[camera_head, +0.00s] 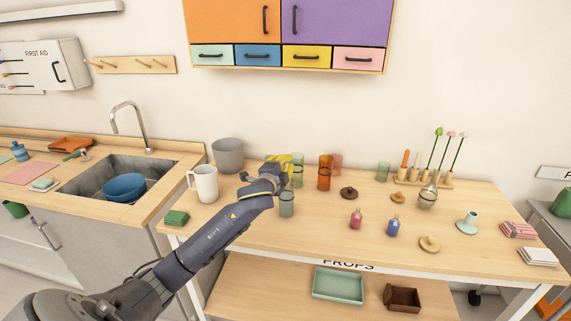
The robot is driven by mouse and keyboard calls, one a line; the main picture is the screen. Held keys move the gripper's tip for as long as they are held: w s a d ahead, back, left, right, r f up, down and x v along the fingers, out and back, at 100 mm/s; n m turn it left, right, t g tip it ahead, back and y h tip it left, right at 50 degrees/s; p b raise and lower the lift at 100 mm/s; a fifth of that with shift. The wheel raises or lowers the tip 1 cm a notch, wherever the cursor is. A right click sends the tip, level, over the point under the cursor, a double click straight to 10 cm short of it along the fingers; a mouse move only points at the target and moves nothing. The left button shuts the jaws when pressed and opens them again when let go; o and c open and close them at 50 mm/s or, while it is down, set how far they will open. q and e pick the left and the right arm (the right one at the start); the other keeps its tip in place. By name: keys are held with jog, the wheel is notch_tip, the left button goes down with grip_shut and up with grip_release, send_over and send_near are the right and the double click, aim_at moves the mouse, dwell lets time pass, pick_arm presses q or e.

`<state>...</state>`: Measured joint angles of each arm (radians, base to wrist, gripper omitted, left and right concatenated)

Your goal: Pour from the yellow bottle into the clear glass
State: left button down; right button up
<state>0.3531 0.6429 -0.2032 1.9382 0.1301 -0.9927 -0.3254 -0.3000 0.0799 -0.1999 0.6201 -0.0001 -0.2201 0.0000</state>
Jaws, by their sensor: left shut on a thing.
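My left gripper (272,177) is above the left part of the props table and is shut on the yellow bottle (279,160). The bottle shows as a small yellow shape behind and above the gripper; it looks tilted, but much of it is hidden. A clear greyish glass (287,205) stands upright on the table just below and right of the gripper in the picture. I cannot tell what is in the glass or whether liquid is flowing. My right gripper does not show.
A white mug (204,184) and a grey pot (228,155) stand left of the gripper. A greenish glass (298,169) and an orange tumbler (325,173) stand close on the right. The table's front middle is clear.

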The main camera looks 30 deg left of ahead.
pick_arm(q)
jog(key=shift+f, duration=0.2)
dwell(0.5)
jog(key=shift+r, duration=0.1)
dwell(0.5)
jog(key=shift+r+n+g, duration=0.3)
jog(key=shift+r+n, duration=0.3)
jog(key=shift+r, duration=0.05)
jog(key=shift+a+f, duration=0.1)
jog(key=shift+r+n+h, duration=0.4)
jog(key=shift+r+n, duration=0.1)
jog(key=shift+r+n+g, duration=0.3)
jog(key=shift+n, duration=0.1)
jog(key=shift+a+r+n+g+h, duration=0.1)
jog(key=shift+r+n+g+h, duration=0.2)
jog(key=shift+r+n+h, duration=0.35)
jog(key=shift+f+n, duration=0.1)
jog(key=shift+n, duration=0.15)
